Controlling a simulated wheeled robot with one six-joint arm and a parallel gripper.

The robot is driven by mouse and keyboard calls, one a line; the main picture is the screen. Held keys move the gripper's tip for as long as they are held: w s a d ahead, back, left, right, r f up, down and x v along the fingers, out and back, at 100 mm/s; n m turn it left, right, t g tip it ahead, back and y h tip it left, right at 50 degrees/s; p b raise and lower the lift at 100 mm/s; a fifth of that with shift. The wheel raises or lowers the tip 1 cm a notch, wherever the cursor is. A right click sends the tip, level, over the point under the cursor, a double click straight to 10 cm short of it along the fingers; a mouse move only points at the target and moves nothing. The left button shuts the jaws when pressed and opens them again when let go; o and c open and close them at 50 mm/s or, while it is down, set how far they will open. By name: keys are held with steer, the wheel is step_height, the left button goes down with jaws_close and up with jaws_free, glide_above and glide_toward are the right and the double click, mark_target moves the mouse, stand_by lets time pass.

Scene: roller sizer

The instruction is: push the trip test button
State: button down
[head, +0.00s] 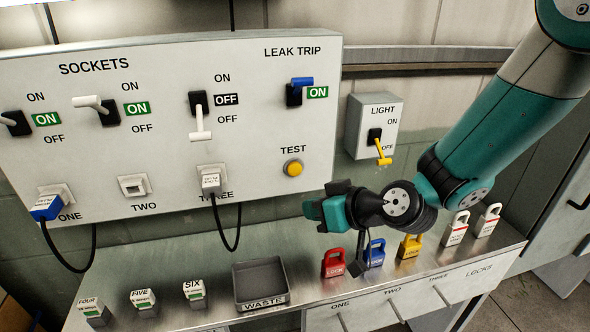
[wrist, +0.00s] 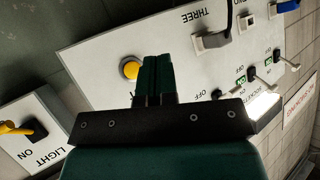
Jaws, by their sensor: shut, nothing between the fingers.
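The trip test button is a yellow round button (head: 293,168) under the word TEST on the grey switch panel (head: 262,118). In the wrist view the button (wrist: 130,70) shows just left of my fingertips, partly covered by them. My gripper (head: 313,209) is shut and empty. In the head view it is below and slightly right of the button, with its fingers apart from it. In the wrist view my closed fingers (wrist: 157,60) reach towards the panel. The leak trip switch (head: 296,90) has a blue lever and a green ON label.
A light switch box (head: 373,125) with a yellow lever stands right of the panel. Below, a shelf carries a waste tray (head: 260,283), red (head: 334,262), blue (head: 375,254) and yellow (head: 411,247) padlocks, and several plugs. A cable (head: 218,228) hangs from socket three.

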mark_target(295, 169)
steer(key=w+a+p, duration=0.2)
steer(key=w+p, duration=0.1)
steer(key=w, duration=0.5)
steer(key=shift+w+a, duration=0.2)
steer(key=shift+w, duration=0.05)
stand_by(1.9)
steer(key=shift+w+a+b, duration=0.1)
steer(key=shift+w+b, duration=0.2)
steer(key=shift+w, duration=0.1)
steer(key=shift+w+a, duration=0.15)
steer(key=shift+w, duration=0.35)
stand_by(0.5)
steer(key=shift+s, duration=0.1)
steer(key=shift+s+d+b, duration=0.25)
steer(key=shift+s+b, duration=0.35)
steer(key=shift+s, duration=0.2)
